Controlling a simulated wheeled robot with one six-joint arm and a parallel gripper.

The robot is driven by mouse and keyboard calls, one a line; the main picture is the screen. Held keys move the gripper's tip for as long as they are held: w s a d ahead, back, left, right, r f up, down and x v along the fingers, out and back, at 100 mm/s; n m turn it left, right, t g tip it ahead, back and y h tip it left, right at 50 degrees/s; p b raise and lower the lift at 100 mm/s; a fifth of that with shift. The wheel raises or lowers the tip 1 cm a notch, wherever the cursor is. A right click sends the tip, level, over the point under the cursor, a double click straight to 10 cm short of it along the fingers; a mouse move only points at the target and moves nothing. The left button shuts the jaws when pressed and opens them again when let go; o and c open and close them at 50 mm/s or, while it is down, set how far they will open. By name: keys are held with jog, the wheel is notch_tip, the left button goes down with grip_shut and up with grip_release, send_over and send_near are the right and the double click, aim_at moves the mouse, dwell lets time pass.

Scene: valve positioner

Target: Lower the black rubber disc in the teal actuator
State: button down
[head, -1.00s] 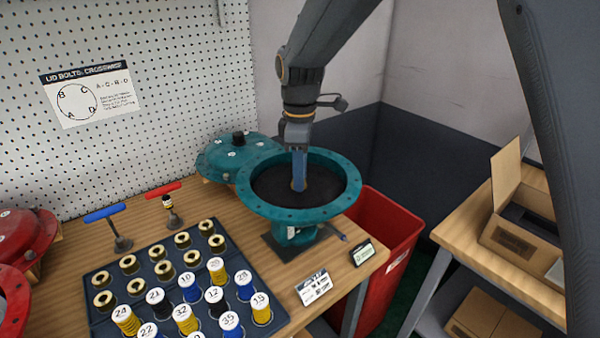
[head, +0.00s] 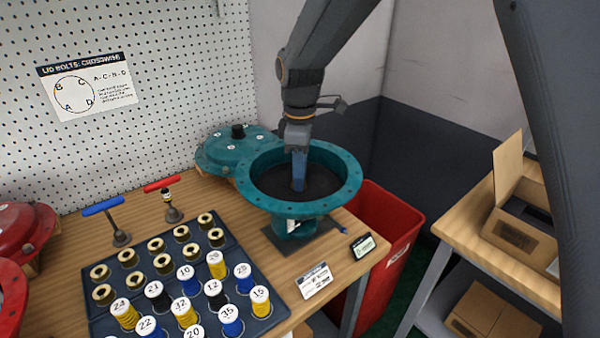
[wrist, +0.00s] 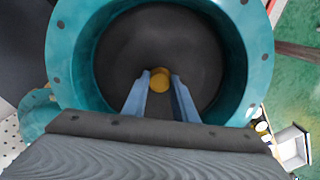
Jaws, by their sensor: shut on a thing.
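The teal actuator (head: 347,188) is an open round bowl with a bolt-holed flange, standing at the bench's right end. The black rubber disc (head: 270,182) lies inside it; it also fills the bowl in the wrist view (wrist: 205,55). A brass-coloured stud (wrist: 160,78) stands at the disc's middle. My gripper (head: 298,186) reaches down into the bowl from above. In the wrist view its blue fingers (wrist: 160,84) sit on either side of the stud, shut on it. The disc's underside is hidden.
A teal lid (head: 225,150) lies behind the actuator at left. A dark tray (head: 205,262) of numbered springs and brass rings is at front left. Two T-handle tools (head: 103,207) stand behind it. A red bin (head: 385,225) is right of the bench.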

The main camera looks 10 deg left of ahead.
jog(key=c, duration=1.4)
grip_release()
jog(key=shift+o, duration=0.2)
jog(key=shift+r+b, duration=0.95)
jog(key=shift+r, duration=2.95)
